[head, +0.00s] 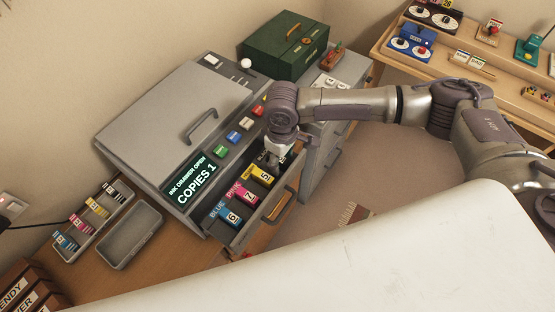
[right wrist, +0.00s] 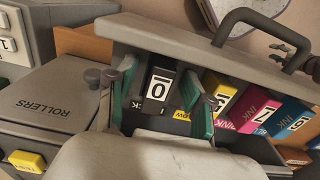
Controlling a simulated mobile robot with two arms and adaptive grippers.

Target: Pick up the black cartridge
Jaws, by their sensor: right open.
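The black cartridge (right wrist: 158,86), marked 0, stands in the open ink drawer (head: 240,238) at the end of the row of inks. In the right wrist view it lies between the two green-padded fingers of my right gripper (head: 271,157). The fingers are open, one on each side, with a visible gap to the cartridge at least on the left. In the head view my gripper and wrist hide most of this cartridge. Beside it in the drawer are the yellow cartridge (head: 262,175), the pink cartridge (head: 247,194) and the blue cartridge (head: 232,216). My left gripper is not in view.
The drawer's front wall with its handle (head: 283,204) is close to my gripper. The grey copier (head: 165,105) stands behind. On the desk are a rack (head: 80,232) of striped cartridges and an empty grey tray (head: 131,236). A green box (head: 285,45) stands at the back.

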